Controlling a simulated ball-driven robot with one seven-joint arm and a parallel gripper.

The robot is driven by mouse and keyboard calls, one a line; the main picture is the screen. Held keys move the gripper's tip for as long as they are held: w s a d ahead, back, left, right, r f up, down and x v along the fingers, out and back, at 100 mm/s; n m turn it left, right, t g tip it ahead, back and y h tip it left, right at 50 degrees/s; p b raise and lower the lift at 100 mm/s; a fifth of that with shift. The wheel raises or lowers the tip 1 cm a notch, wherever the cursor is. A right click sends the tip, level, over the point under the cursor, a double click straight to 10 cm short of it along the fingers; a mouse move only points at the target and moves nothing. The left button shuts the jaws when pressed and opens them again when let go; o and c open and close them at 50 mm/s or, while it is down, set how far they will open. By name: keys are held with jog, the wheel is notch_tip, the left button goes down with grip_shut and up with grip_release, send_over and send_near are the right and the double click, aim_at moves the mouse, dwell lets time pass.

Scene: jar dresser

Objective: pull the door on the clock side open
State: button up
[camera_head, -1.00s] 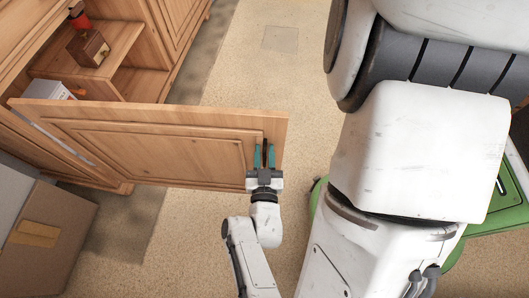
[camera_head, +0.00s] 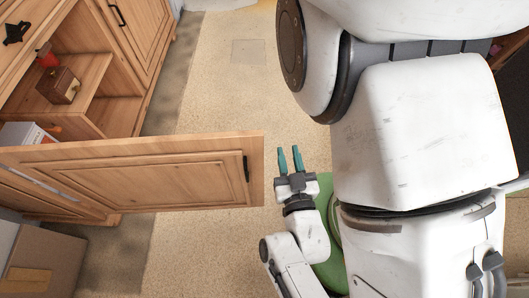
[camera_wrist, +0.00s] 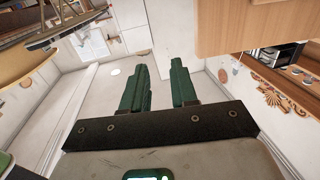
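The wooden cabinet door (camera_head: 150,178) stands swung wide open from the dresser, its panel facing me in the head view. Its dark handle (camera_head: 246,168) sits near the free edge. My gripper (camera_head: 290,158) is just right of that edge, apart from the handle, with its two teal fingers spread and nothing between them. In the wrist view the fingers (camera_wrist: 160,85) are also apart and empty, and a wooden panel (camera_wrist: 225,25) shows at the upper right. No clock can be made out clearly.
The open dresser compartment holds a small wooden box (camera_head: 59,86) with a red item (camera_head: 47,57) by it. Another closed door (camera_head: 140,30) is at the top. A cardboard box (camera_head: 35,262) stands at the lower left. The carpet (camera_head: 210,95) beyond the door is clear.

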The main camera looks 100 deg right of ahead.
jog(key=shift+s+a+r+p, duration=0.25)
jog(key=shift+s+r+p, duration=0.1)
jog(key=shift+s, duration=0.3)
jog(key=shift+s+a+r+p, duration=0.2)
jog(key=shift+s+r+p, duration=0.1)
jog(key=shift+s, duration=0.3)
